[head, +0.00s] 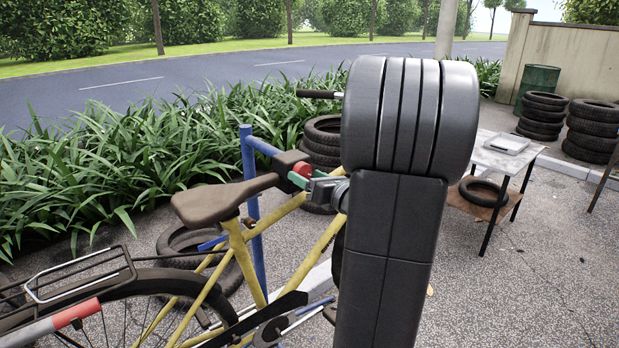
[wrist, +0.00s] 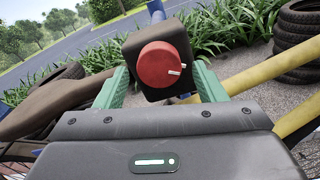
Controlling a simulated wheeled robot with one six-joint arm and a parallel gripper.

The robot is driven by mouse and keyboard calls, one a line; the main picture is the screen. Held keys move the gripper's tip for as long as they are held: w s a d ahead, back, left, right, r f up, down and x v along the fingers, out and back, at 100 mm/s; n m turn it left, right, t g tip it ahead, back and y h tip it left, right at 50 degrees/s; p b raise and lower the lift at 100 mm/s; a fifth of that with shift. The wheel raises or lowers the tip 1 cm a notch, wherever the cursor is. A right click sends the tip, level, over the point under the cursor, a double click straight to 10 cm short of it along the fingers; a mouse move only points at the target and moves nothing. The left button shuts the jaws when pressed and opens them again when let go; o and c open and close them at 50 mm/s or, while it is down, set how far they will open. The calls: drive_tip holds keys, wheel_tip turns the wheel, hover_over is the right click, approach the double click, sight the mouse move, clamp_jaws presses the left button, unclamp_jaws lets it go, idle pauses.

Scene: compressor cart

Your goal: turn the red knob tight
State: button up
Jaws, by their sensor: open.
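The red knob (wrist: 160,65) is round with a short white mark at its right side. It sits on the face of a dark block (wrist: 132,46), which also shows in the head view (head: 286,160) at the end of a blue post's arm. The red knob also shows in the head view (head: 302,169), partly covered by a green finger. My gripper (wrist: 163,82) is open, with one green finger on each side of the knob. Gaps show between the fingers and the knob in the wrist view. In the head view my gripper (head: 312,180) is close to the knob.
A yellow bicycle (head: 236,252) with a brown saddle (head: 222,200) is close below and left of the gripper. The blue post (head: 250,190) stands behind it. A tire stack (head: 322,138) is behind my arm.

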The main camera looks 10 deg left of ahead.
drive_tip(key=shift+c, duration=0.2)
drive_tip(key=c, duration=0.9)
drive_tip(key=shift+c, duration=0.2)
